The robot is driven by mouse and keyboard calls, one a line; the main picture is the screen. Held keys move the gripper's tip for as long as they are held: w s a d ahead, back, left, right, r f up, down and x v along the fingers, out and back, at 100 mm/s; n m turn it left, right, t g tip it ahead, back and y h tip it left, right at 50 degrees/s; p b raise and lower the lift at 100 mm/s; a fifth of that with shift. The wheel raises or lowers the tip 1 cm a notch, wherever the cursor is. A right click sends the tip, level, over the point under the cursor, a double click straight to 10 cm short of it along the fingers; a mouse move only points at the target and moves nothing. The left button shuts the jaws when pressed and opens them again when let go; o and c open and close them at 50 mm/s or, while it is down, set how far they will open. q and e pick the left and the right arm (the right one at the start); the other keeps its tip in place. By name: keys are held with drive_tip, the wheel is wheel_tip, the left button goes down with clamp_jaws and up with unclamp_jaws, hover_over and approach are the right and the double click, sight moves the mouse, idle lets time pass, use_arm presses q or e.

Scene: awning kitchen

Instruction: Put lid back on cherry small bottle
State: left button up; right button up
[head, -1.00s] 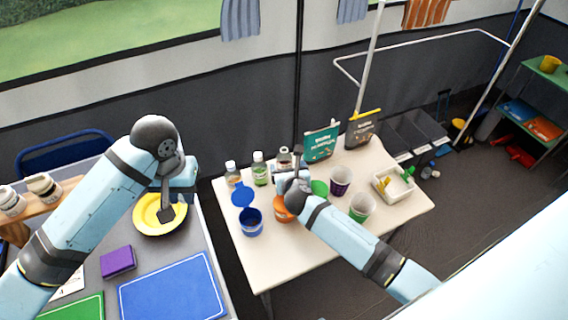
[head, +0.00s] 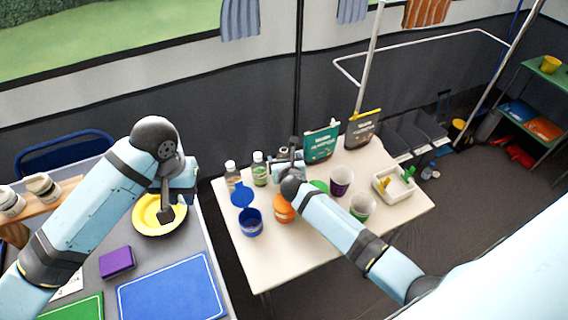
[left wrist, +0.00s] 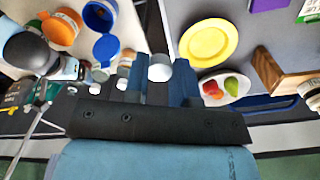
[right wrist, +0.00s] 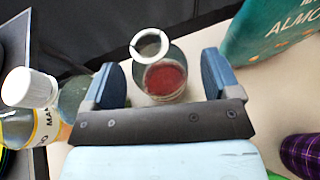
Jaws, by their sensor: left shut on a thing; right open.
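The cherry small bottle (right wrist: 165,82) stands upright without a lid at the back of the cream table. Its round open neck and dark red contents show in the right wrist view. My right gripper (right wrist: 161,72) is open, with one finger on each side of the bottle and visible gaps. In the head view, my right arm mostly hides the bottle. My left gripper (left wrist: 158,80) is shut on a white round lid (left wrist: 160,67), held in the air near the yellow plate, away from the bottle.
White-capped bottles (head: 259,170) stand left of the cherry bottle; one (right wrist: 30,90) is close to my right gripper. A teal pouch (head: 321,145) stands to its right. A blue container (head: 250,224), orange container (head: 284,210) and cups (head: 341,181) are in front. The yellow plate (head: 147,224) lies on the grey table.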

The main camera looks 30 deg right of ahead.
sight(285, 156)
drive_tip(key=c, duration=1)
drive_tip(key=shift+c, duration=0.2)
drive_tip(key=shift+r, duration=0.1)
